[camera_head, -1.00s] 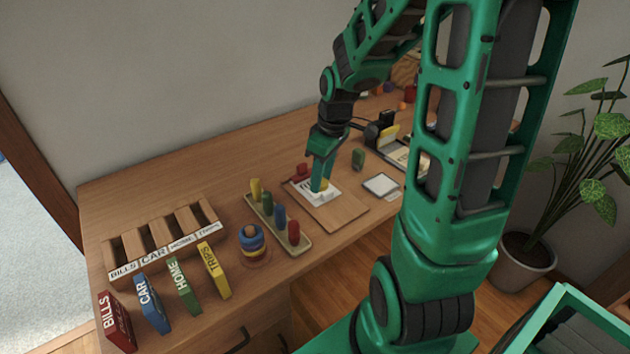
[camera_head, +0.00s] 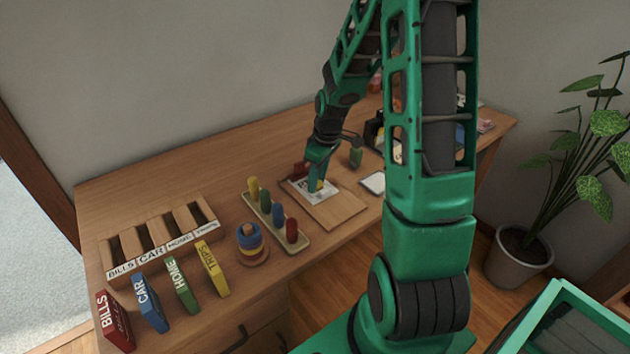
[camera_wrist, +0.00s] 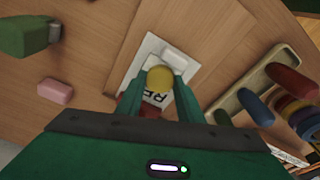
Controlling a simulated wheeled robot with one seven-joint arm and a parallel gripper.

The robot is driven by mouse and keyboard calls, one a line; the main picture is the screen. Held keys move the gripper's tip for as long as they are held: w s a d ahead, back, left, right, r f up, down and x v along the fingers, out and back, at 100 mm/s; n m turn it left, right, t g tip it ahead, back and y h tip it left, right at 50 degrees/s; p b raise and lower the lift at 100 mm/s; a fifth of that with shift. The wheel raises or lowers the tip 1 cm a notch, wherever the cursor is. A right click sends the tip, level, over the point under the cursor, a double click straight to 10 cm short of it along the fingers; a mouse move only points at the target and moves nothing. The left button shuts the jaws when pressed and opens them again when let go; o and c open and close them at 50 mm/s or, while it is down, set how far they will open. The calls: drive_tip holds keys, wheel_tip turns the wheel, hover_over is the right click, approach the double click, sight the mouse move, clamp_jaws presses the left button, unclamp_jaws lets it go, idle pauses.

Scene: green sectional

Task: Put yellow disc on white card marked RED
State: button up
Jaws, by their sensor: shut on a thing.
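The white card (camera_wrist: 143,63) lies on a brown board (camera_head: 337,211) on the desk. Its dark letters are partly covered; "RE" can be read in the wrist view. The yellow disc (camera_wrist: 160,78) is between my fingertips, over the card, and hides part of the lettering. My gripper (camera_wrist: 160,88) is shut on the disc and points down at the card. In the head view my gripper (camera_head: 317,180) mostly covers the disc, and the card (camera_head: 326,193) shows beside it. I cannot tell whether the disc touches the card.
A pegged tray (camera_head: 290,246) with coloured pegs and a ring stack (camera_head: 251,244) stand left of the board. A red object (camera_head: 299,170) is close behind the card.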

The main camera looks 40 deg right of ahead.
sight(322, 185)
drive_tip(key=shift+f, duration=0.25)
drive_tip(key=o, duration=1)
wheel_tip(322, 185, up, 11)
drive_tip(key=s, duration=0.1)
drive_tip(key=s+a+r+m, duration=0.1)
drive_tip(key=s+r+m, duration=0.1)
drive_tip(key=s, duration=0.7)
drive_tip(key=s+a+r+m+g, duration=0.1)
drive_tip(key=s+r+m, duration=0.1)
drive_tip(key=s+m, duration=0.3)
drive_tip(key=s+a+r+m, duration=0.1)
drive_tip(key=s+m, duration=0.3)
drive_tip(key=s, duration=0.9)
drive_tip(key=shift+s+r, duration=0.15)
drive_tip(key=shift+r, duration=0.5)
